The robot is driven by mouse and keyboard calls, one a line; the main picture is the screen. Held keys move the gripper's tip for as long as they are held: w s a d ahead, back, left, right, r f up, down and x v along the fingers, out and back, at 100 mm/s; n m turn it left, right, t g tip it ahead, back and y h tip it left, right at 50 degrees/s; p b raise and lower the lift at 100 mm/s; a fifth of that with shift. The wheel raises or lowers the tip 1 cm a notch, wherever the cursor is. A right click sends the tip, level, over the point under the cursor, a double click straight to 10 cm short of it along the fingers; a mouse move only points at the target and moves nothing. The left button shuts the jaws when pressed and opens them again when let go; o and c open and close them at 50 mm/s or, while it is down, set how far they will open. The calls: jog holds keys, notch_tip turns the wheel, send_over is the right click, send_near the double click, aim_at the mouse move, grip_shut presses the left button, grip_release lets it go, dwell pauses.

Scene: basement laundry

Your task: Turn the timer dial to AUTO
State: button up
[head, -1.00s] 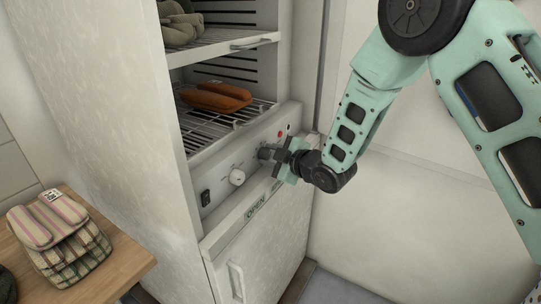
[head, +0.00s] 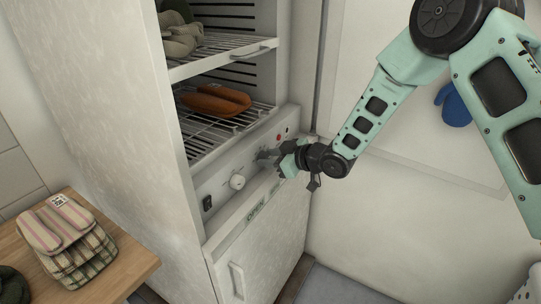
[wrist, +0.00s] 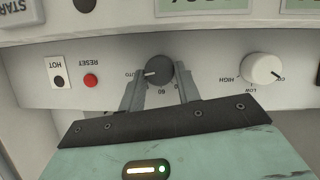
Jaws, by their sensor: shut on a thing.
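The dark grey timer dial (wrist: 159,71) is on the control panel, seen upside down in the wrist view. Its white pointer mark points left, toward a partly covered label reading "UTO". My gripper (wrist: 159,84) is shut on the dial, one finger on each side. In the head view my gripper (head: 267,155) is at the panel and hides the dial.
The white HIGH/LOW knob (wrist: 262,69) is beside the dial. The red RESET button (wrist: 91,81) and HOT light (wrist: 58,81) are on the other side.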

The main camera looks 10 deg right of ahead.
dwell(0.4)
jog(key=o, duration=1)
jog(key=v, duration=1.7)
jog(key=shift+s+d+r, duration=0.1)
jog(key=shift+d+r, duration=0.05)
jog(key=shift+r, duration=0.05)
jog(key=s+a+r+m+g+h+p, duration=0.1)
jog(key=s+a+r+g+h, duration=0.1)
jog(key=s, duration=0.7)
jog(key=s+a+r+m+g+h+p, duration=0.1)
jog(key=s+r+g+h, duration=0.3)
jog(key=s, duration=0.6)
jog(key=s+a+r+m+g+h+p, duration=0.2)
jog(key=s+r+g+h+p, duration=0.1)
jog(key=s, duration=0.7)
jog(key=shift+s+a+r+h, duration=0.15)
jog(key=shift+s+a+h, duration=0.1)
jog(key=shift+a+h, duration=0.1)
